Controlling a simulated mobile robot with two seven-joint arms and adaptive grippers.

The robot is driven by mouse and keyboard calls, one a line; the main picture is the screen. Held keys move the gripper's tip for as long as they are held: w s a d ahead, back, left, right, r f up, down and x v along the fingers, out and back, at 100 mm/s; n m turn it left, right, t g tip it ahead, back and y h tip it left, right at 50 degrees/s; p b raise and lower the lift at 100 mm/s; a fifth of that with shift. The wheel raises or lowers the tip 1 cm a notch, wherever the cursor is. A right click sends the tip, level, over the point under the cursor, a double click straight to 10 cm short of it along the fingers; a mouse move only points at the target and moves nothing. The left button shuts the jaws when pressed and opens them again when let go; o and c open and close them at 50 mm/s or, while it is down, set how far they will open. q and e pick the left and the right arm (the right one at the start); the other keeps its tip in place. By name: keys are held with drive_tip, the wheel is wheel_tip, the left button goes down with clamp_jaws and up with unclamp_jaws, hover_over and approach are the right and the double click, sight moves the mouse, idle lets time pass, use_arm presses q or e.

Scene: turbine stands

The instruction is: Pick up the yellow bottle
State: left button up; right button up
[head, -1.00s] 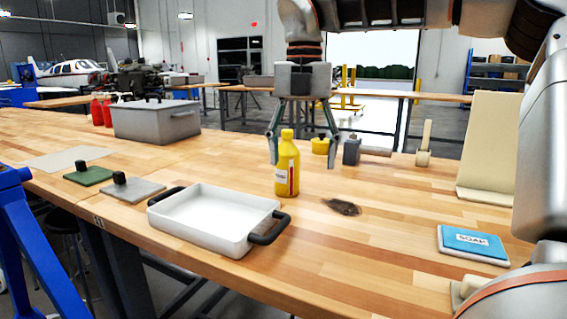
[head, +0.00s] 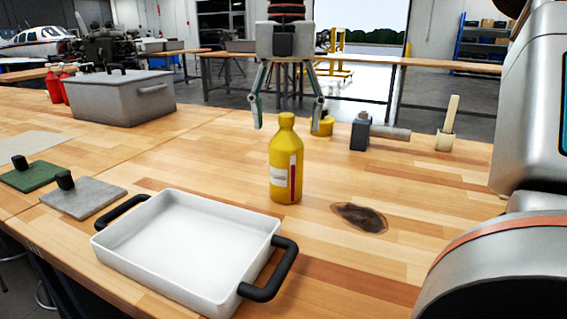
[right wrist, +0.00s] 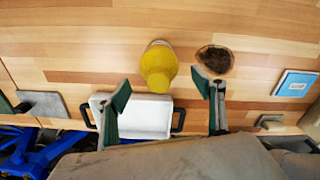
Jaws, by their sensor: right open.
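The yellow bottle (head: 285,165) stands upright on the wooden table, behind the white tray's right side, with a white and red label. My right gripper (head: 287,126) is open, fingers pointing down, above and behind the bottle's top in the head view. In the right wrist view the bottle (right wrist: 158,68) is seen from above, beyond the two spread fingertips (right wrist: 167,90) and roughly centred between their lines. The fingers do not appear to touch it. My left gripper is not in view.
A white tray (head: 128,250) with black handles stands in front. A dark stain (head: 360,217) lies right of the bottle. A hammer (head: 362,134), a yellow round container (head: 322,126) and a brush-like tool (head: 446,140) are behind it. A grey box (head: 120,98) stands back left.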

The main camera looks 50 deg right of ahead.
sight(286, 151)
wheel_tip(286, 151, down, 2)
drive_tip(key=shift+f, duration=0.1)
drive_tip(key=f, duration=0.1)
drive_tip(key=f+b, duration=0.1)
drive_tip(key=f, duration=0.2)
drive_tip(key=shift+w+d+f, duration=0.25)
drive_tip(key=shift+f, duration=0.45)
drive_tip(key=shift+r, duration=0.15)
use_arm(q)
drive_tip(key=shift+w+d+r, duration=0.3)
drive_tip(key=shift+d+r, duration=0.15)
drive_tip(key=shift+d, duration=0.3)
use_arm(e)
drive_tip(key=c, duration=1.5)
